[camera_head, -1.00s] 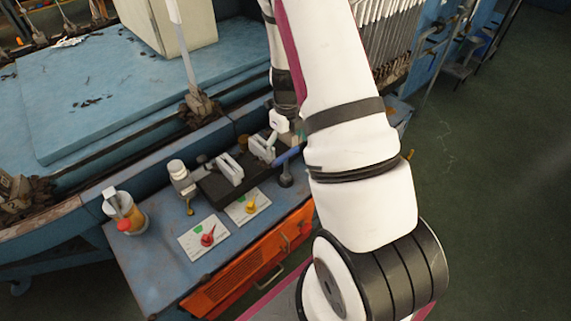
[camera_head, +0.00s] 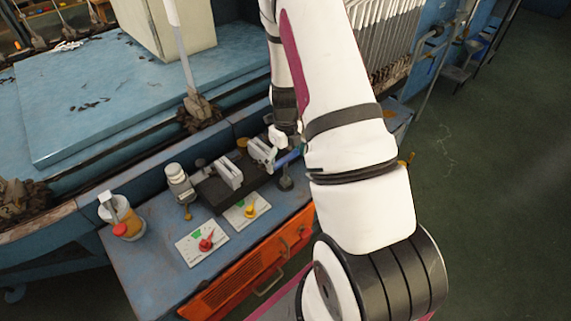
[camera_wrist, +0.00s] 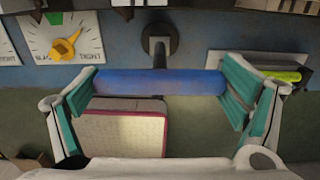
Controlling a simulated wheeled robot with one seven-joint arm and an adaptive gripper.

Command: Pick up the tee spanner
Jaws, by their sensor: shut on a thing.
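The tee spanner has a blue crossbar handle (camera_wrist: 160,82) and a dark shaft. In the wrist view the handle lies level between my gripper's (camera_wrist: 162,88) two teal-padded fingers, which are shut on its ends. The shaft runs up the picture to a round dark foot (camera_wrist: 160,38) at the blue bench top. In the head view the handle (camera_head: 289,159) shows just left of my arm, with the dark foot (camera_head: 286,183) below it. My arm hides most of the gripper there. I cannot tell whether the spanner is clear of the bench.
The blue bench (camera_head: 150,262) holds a dark fixture with pale blocks (camera_head: 229,172), two dial plates with a red knob (camera_head: 206,243) and a yellow knob (camera_head: 250,211), and a jar (camera_head: 130,226). An orange drawer front (camera_head: 240,280) faces the green floor.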

